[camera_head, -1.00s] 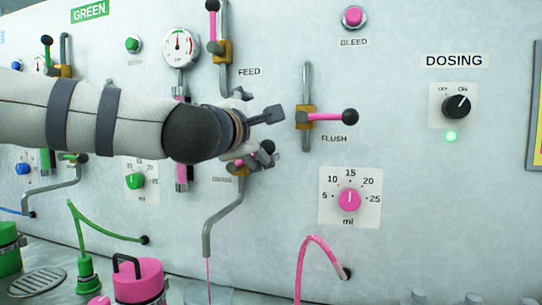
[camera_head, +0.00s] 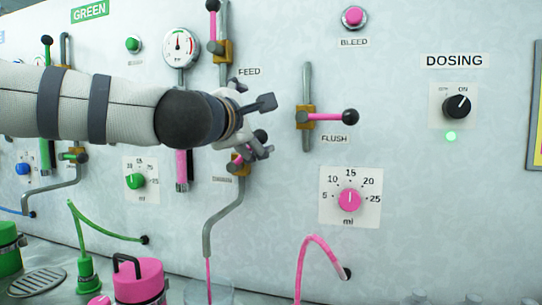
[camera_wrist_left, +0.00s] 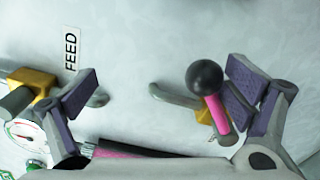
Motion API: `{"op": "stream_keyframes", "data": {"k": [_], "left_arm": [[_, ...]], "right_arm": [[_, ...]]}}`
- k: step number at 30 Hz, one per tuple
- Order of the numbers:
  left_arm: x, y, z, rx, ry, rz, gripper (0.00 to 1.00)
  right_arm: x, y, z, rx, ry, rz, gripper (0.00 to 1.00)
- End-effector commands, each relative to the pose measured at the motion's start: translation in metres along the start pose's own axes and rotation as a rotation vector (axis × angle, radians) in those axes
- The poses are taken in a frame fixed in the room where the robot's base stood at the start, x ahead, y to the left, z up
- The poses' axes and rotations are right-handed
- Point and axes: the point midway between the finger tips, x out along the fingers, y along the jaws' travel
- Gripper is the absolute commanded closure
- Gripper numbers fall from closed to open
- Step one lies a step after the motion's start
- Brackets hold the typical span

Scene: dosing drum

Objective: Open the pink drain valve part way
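The pink drain valve lever (camera_head: 240,158) has a black ball end and slants up to the right, below the FEED valve. In the left wrist view the pink lever (camera_wrist_left: 217,115) and its black ball lie beside the inner pad of the right-hand finger, seemingly touching it. My left gripper (camera_head: 263,127) is open around the lever's end, with its fingers wide apart; it also shows in the wrist view (camera_wrist_left: 160,90). Pink liquid (camera_head: 208,270) runs from the drain pipe (camera_head: 209,236) into a clear beaker (camera_head: 225,293). The valve body is partly hidden. My right gripper is out of view.
The FEED valve lever (camera_head: 213,22) stands upright above my gripper. The pink FLUSH lever (camera_head: 325,117) points right, close by. The gauge (camera_head: 180,47) and pink sight tube (camera_head: 182,168) are to the left.

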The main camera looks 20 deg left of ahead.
Motion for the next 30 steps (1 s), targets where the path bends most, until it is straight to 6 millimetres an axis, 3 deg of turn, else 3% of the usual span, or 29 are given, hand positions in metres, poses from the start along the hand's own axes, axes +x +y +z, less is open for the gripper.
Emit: {"op": "stream_keyframes", "data": {"k": [8,15,30], "left_arm": [[0.0,-0.013,0.0,0.001,0.0,0.0,0.07],[-0.002,-0.013,0.0,0.0,-0.001,0.001,0.07],[-0.077,-0.013,0.0,-0.002,-0.002,0.001,0.07]], "right_arm": [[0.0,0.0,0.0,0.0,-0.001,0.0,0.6],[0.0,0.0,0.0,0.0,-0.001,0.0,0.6],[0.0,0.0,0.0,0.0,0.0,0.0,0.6]]}}
